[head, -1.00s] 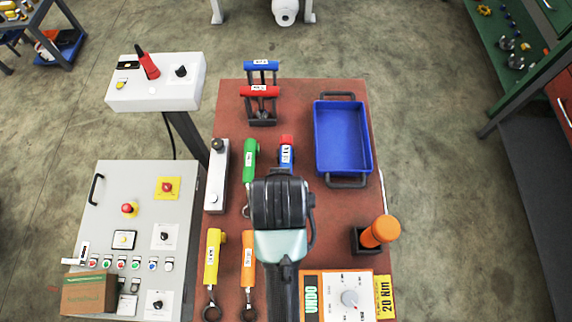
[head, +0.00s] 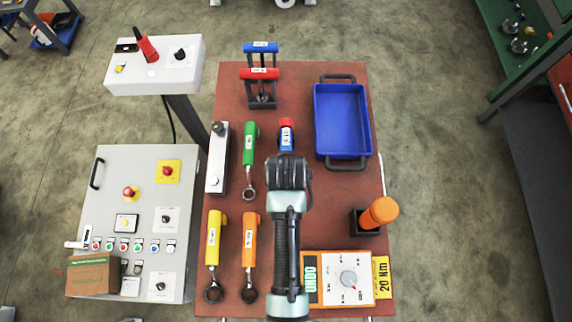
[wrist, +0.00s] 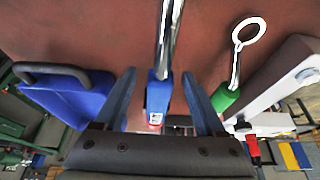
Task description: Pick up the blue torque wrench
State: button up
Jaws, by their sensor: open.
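The blue torque wrench (head: 286,137), with a red end cap and a white label, lies on the red-brown table in the head view. Its lower part is hidden by my gripper (head: 287,162). In the wrist view the wrench's blue handle (wrist: 158,92) shows between the two fingers of my gripper (wrist: 159,75), with its metal shaft running up the picture. The fingers are spread, one on each side of the handle, with gaps visible. I cannot tell how far above the table the fingertips are.
The green wrench (head: 249,145) lies just left. Yellow (head: 213,240) and orange (head: 250,240) wrenches lie nearer. A blue tray (head: 341,120) is right, a red-and-blue handled rack (head: 262,92) behind. An orange-handled tool (head: 379,211) and a dial box (head: 340,278) are front right.

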jog(key=shift+w+f, duration=0.1)
jog(key=shift+f, duration=0.2)
grip_shut()
jog(key=shift+r, duration=0.1)
dwell(1.2)
